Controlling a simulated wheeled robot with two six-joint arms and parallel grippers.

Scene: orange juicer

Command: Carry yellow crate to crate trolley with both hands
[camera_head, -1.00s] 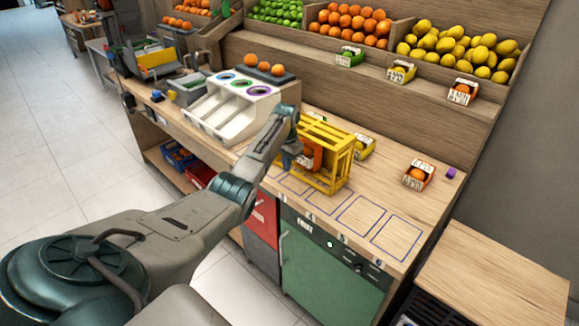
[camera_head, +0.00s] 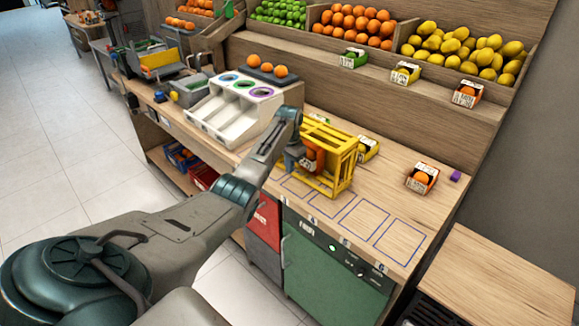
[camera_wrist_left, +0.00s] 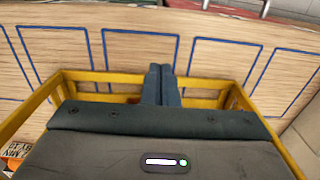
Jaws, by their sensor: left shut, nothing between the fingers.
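The yellow crate (camera_head: 345,167) is an open slatted frame standing on the wooden counter (camera_head: 395,185), beside the blue outlined squares. Something orange shows inside or behind its bars. My left gripper (camera_head: 303,163) is at the crate's near left side, partly covered by my arm and the bars. In the left wrist view the fingers (camera_wrist_left: 161,84) are pressed together with nothing between them. They overlap the crate's yellow rail (camera_wrist_left: 100,77); I cannot tell whether they touch it. My right gripper is out of view. I cannot make out the crate trolley for certain.
A white juicer stand (camera_head: 233,112) with coloured rings is left of the crate. A small carton with an orange (camera_head: 422,178) stands to the right. Fruit bins (camera_head: 360,22) line the back. The outlined squares (camera_head: 400,240) at the counter's front right are clear.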

